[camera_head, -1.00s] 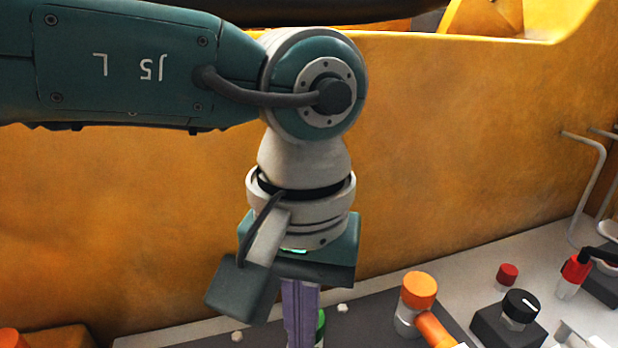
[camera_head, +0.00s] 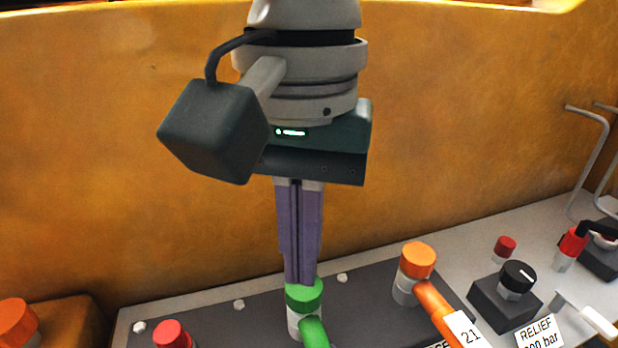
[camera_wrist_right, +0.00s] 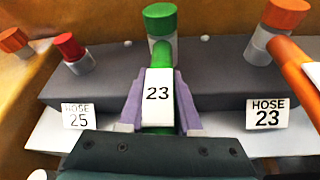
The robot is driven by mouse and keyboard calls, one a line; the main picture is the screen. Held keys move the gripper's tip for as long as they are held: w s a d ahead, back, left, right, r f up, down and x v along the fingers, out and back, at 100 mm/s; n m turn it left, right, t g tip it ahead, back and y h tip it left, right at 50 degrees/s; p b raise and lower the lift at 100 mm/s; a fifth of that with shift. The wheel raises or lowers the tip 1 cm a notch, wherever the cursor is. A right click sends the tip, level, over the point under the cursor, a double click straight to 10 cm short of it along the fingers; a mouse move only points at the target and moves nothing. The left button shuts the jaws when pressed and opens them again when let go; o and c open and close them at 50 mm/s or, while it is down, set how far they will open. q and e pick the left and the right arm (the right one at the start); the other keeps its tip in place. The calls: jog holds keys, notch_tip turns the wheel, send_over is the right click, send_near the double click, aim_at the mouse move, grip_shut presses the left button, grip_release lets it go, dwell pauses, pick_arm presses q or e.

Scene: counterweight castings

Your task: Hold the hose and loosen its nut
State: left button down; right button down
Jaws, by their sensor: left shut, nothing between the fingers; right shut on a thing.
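The green hose (camera_head: 314,331) comes off a fitting with a green nut (camera_head: 304,294) on the dark manifold block. My left gripper (camera_head: 301,281) points down with its purple fingers shut and empty, its tips at the top of the green nut. I cannot tell whether they touch it. In the right wrist view my right gripper (camera_wrist_right: 160,118) is shut on the green hose, around its white tag (camera_wrist_right: 158,94) reading 23. The green nut (camera_wrist_right: 160,18) shows beyond it, upright. My right gripper is out of the head view.
An orange nut and hose (camera_head: 434,299) tagged 21 stand right of the green one. A red cap (camera_head: 172,333) stands left. Plates read HOSE 25 (camera_wrist_right: 78,116) and HOSE 23 (camera_wrist_right: 267,114). A black knob (camera_head: 517,276) and bent rails stand right. A yellow wall (camera_head: 120,150) rises behind.

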jog(key=c, duration=0.5)
grip_release()
jog(key=shift+s+d, duration=0.1)
